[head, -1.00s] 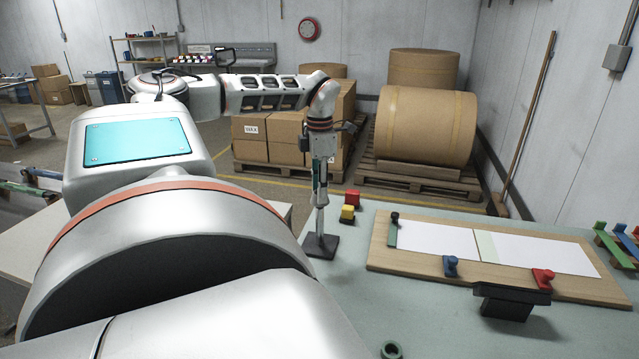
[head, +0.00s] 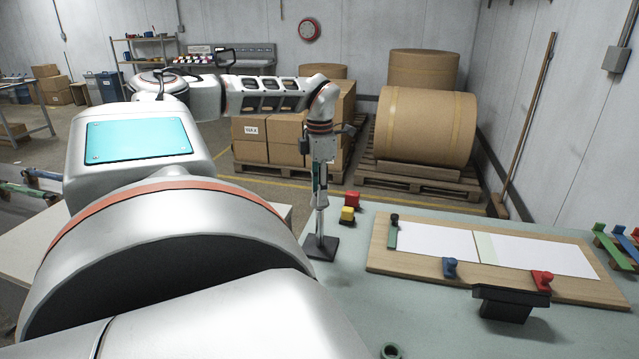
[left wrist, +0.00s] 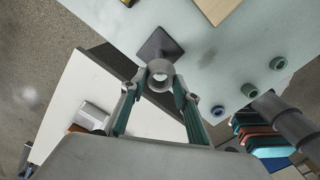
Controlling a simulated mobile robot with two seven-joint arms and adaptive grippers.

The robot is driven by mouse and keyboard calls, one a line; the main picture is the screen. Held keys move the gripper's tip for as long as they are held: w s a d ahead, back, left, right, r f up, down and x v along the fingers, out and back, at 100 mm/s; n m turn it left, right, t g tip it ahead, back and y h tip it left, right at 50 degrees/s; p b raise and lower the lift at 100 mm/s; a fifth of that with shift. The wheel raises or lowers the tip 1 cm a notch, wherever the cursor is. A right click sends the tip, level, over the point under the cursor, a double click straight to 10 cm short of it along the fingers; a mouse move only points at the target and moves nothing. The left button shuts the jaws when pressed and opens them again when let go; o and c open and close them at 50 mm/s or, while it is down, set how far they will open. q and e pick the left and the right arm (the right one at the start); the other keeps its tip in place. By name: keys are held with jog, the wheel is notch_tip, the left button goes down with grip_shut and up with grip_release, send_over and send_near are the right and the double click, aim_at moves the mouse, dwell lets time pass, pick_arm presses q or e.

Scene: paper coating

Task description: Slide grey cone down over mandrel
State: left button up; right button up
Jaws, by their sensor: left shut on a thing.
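In the left wrist view, the grey cone (left wrist: 151,85) shows as a round ring with an open middle, seen nearly end-on. My left gripper (left wrist: 160,80) is shut on it, with a green-lined finger on each side. In the head view my left gripper (head: 318,182) points straight down above the mandrel's dark square base (head: 320,248). The mandrel (head: 320,222) is a thin pale upright post there. The base also shows in the left wrist view (left wrist: 158,44). I cannot tell how far the cone is around the post. My right gripper is in neither view.
A wooden board (head: 376,250) with white sheets lies right of the mandrel.

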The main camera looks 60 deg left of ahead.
pick_arm(q)
jog(key=shift+p, duration=0.35)
dwell(0.3)
jog(key=shift+f+b, duration=1.05)
jog(key=shift+f, duration=1)
jog(key=o, duration=1.2)
jog(key=shift+r, duration=0.1)
notch_tip(320, 180, up, 12)
jog(key=shift+d, duration=0.1)
